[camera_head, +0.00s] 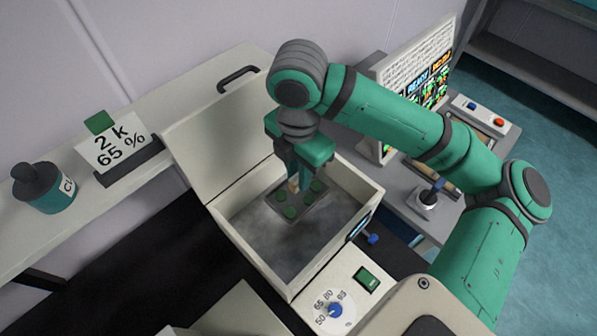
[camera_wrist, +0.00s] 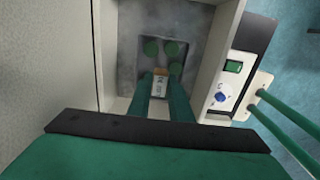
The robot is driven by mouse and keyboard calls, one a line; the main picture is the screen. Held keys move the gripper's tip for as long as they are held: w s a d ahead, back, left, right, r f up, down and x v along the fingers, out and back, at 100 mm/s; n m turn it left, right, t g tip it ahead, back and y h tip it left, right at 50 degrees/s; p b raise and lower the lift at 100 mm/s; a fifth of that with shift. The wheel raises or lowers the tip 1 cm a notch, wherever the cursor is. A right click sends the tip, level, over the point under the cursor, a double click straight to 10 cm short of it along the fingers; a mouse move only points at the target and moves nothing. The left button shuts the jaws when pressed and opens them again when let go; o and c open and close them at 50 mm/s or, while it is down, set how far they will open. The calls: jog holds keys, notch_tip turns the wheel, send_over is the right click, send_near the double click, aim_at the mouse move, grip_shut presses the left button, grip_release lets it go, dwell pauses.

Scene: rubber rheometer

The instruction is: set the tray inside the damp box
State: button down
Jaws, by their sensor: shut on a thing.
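The damp box (camera_head: 222,209) is an open cream box with a grey inside and its lid (camera_head: 222,118) raised at the back. The tray (camera_head: 311,206) is a small dark plate bearing several green discs, and it shows within the box's walls near the right side. My gripper (camera_head: 293,183) reaches down into the box, shut on the tray's upright tan handle. In the wrist view the fingers (camera_wrist: 161,85) close on the handle, with the tray (camera_wrist: 152,62) below. I cannot tell whether the tray touches the box floor.
A control panel (camera_head: 341,298) with a blue dial and green switch adjoins the box's front right. A machine with a screen (camera_head: 424,77) stands right of the box.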

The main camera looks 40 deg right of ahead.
jog(key=shift+f, duration=6)
jog(key=c, duration=1.5)
grip_release()
jog(key=shift+c, duration=0.2)
jog(key=shift+r, duration=0.15)
jog(key=shift+r, duration=2.9)
